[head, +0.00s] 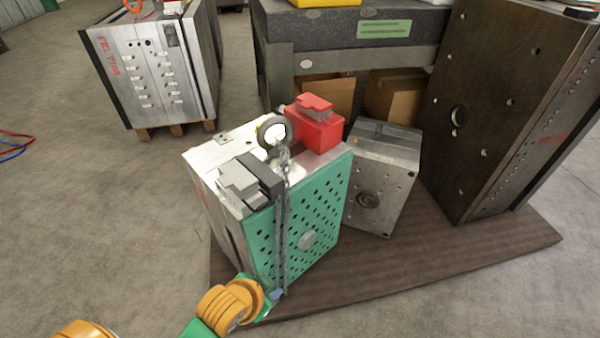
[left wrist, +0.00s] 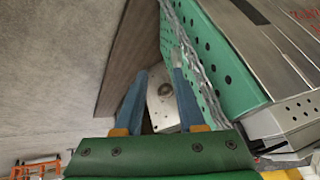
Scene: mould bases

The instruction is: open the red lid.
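A red box (head: 316,133) with a stepped red lid (head: 314,103) sits on the top right of the mould base with a green, hole-studded face (head: 305,215). The lid appears to rest on the box. My left gripper (head: 275,294) is low in front of the green face, below and well apart from the red box. In the left wrist view its two blue fingers (left wrist: 160,73) are spread with nothing seen held between them. The red box and lid are not seen in the left wrist view. My right gripper is not in view.
A metal lifting eye (head: 274,131) stands beside the red box, its chain (head: 283,220) hanging down the green face. A grey box (head: 245,185) sits to the left on top. Smaller (head: 383,175) and larger dark (head: 490,110) mould blocks stand right. Open floor (head: 100,220) lies left.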

